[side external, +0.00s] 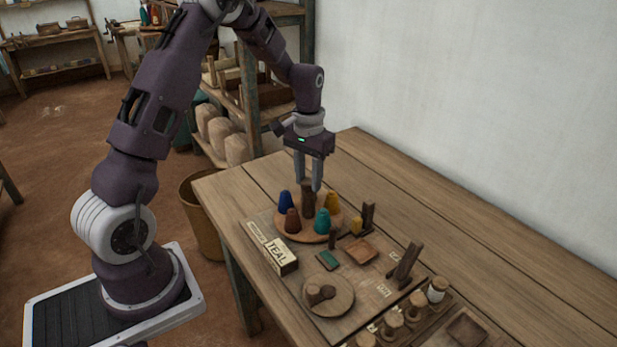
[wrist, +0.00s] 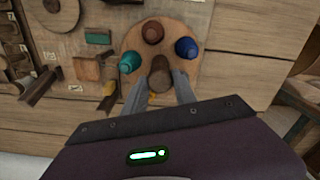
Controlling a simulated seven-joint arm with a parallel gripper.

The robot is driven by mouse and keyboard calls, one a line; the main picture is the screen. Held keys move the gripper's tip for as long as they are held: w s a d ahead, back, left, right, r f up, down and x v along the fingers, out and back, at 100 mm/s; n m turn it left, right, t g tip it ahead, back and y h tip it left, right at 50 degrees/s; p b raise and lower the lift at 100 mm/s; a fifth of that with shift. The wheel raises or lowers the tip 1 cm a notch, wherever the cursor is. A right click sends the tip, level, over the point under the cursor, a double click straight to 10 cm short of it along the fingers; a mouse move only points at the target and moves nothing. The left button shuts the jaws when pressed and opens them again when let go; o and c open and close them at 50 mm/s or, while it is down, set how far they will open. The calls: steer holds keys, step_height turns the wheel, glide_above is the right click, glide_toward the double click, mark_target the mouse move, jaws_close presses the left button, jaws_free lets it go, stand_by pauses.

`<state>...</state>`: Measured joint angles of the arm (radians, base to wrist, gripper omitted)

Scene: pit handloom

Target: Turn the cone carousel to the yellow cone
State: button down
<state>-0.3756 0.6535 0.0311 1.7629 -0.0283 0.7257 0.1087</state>
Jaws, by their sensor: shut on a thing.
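The cone carousel (side external: 292,232) is a round wooden disc at the back left of the board on the table. It carries a blue cone (side external: 285,201), a brown-red cone (side external: 292,220), a teal cone (side external: 322,220) and a yellow cone (side external: 332,202) around a dark central post (side external: 308,200). My gripper (side external: 309,187) points down over the middle and is shut on the post's top. In the wrist view, the fingers (wrist: 160,85) flank the round post top (wrist: 160,83). The yellow cone is partly hidden by the left finger there.
A box marked TEAL (side external: 280,258) lies in front of the carousel. A small dark peg (side external: 332,239) stands near the disc's front edge. A green block (side external: 328,260), a shallow brown tray (side external: 360,252), upright dark posts (side external: 405,265) and a round wooden plate (side external: 328,297) are nearby.

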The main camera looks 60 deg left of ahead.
steer(key=shift+m, duration=0.4)
steer(key=m, duration=0.6)
steer(key=shift+m, duration=0.3)
steer(key=m, duration=0.3)
steer(key=shift+m, duration=1.9)
steer(key=c, duration=1)
jaws_free()
steer(key=shift+r, duration=0.15)
